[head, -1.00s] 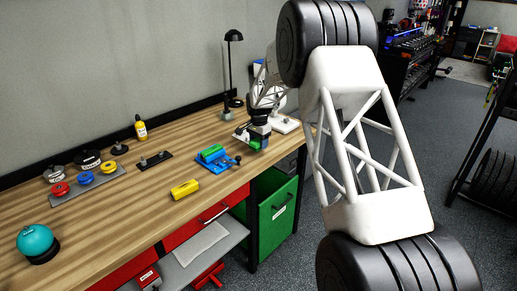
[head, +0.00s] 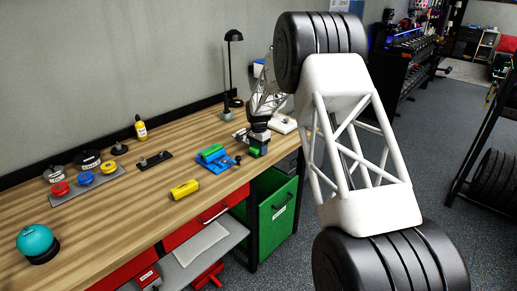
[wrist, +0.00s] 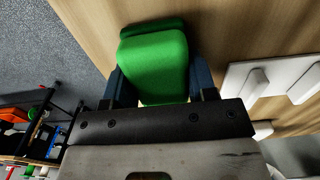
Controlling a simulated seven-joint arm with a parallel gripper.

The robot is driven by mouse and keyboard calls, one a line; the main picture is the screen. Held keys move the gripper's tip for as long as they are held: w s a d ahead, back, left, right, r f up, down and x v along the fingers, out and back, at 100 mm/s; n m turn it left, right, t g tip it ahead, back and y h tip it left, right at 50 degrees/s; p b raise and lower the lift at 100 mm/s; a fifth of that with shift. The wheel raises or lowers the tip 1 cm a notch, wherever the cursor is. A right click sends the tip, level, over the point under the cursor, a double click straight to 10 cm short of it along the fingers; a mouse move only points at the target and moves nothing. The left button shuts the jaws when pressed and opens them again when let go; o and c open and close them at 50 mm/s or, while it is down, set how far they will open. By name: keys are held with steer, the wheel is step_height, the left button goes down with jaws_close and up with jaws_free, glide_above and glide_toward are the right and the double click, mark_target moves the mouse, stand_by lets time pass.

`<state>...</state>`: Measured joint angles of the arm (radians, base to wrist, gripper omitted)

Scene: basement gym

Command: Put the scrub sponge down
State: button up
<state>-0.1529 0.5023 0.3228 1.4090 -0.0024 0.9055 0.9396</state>
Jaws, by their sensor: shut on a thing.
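The scrub sponge (wrist: 154,62) is a bright green block with a darker green layer at its far end. It is held between the two dark blue fingers of my gripper (wrist: 155,84) in the wrist view. In the head view, the sponge (head: 254,152) shows as a small green patch under my gripper (head: 258,146), near the front right edge of the wooden workbench (head: 130,205). My gripper is shut on it. The sponge is low over the wood; I cannot tell whether it touches.
A blue and green item (head: 212,156) lies just left of my gripper, with a dark ball-ended part beside it. A yellow block (head: 185,190) lies further left. A white item (head: 284,125) is behind my gripper. Bare wood lies left of the yellow block.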

steer(key=o, duration=1)
steer(key=shift+f, duration=0.1)
step_height(320, 180, up, 12)
steer(key=shift+r, duration=0.15)
stand_by(0.3)
stand_by(0.4)
stand_by(0.4)
